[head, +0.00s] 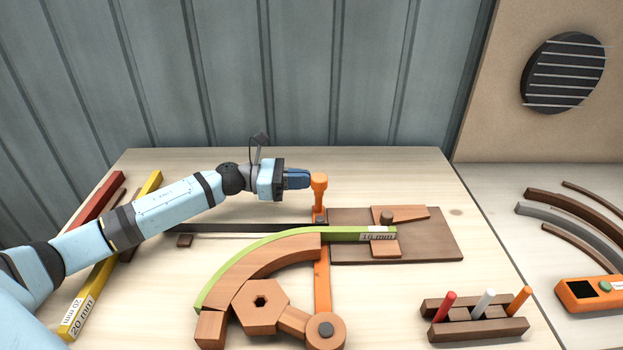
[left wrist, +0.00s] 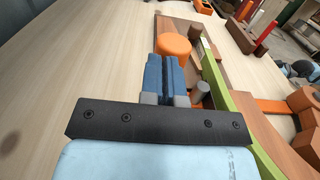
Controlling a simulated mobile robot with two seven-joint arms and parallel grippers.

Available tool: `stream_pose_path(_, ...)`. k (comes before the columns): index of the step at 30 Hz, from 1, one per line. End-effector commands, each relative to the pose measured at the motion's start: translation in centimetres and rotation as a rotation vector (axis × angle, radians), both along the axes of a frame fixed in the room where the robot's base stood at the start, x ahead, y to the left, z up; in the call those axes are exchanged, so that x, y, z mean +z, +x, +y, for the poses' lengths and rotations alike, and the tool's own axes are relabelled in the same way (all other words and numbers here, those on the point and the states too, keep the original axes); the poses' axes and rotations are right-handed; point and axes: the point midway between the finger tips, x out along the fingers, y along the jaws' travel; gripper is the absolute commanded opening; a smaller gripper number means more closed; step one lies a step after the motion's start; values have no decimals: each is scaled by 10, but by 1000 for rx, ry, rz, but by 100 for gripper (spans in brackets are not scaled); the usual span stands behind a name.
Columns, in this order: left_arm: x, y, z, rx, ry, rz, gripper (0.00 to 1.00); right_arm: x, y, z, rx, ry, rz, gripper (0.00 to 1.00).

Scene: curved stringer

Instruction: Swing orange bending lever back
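The orange bending lever (head: 322,285) runs from its round pivot end at the front, under the green strip, to an upright handle (head: 319,190) at the back. The handle's round top (left wrist: 173,46) also shows in the left wrist view. My left gripper (head: 308,179) is beside the handle on its left, at the height of its top. Its blue fingers (left wrist: 167,76) are together with nothing visible between them. The tips are at or very near the handle; contact is unclear. The green 16 mm strip (head: 262,245) curves along the wooden form (head: 280,258). My right gripper is out of view.
A brown board (head: 445,240) with wooden blocks lies right of the lever. A rack (head: 475,328) with red, white and orange pegs stands at the front right. Yellow (head: 98,280) and red (head: 97,198) bars lie at left. Table behind the handle is clear.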

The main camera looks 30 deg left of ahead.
Motion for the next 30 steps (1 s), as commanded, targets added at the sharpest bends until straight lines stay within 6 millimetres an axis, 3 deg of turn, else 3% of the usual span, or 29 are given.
stream_pose_path(20,7,-4,-6,-11,-9,-6,0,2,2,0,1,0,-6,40)
stream_pose_path(23,19,-4,-5,-10,-11,-8,0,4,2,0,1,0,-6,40)
stream_pose_path(30,78,-6,1,-4,-14,-16,0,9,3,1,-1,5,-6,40)
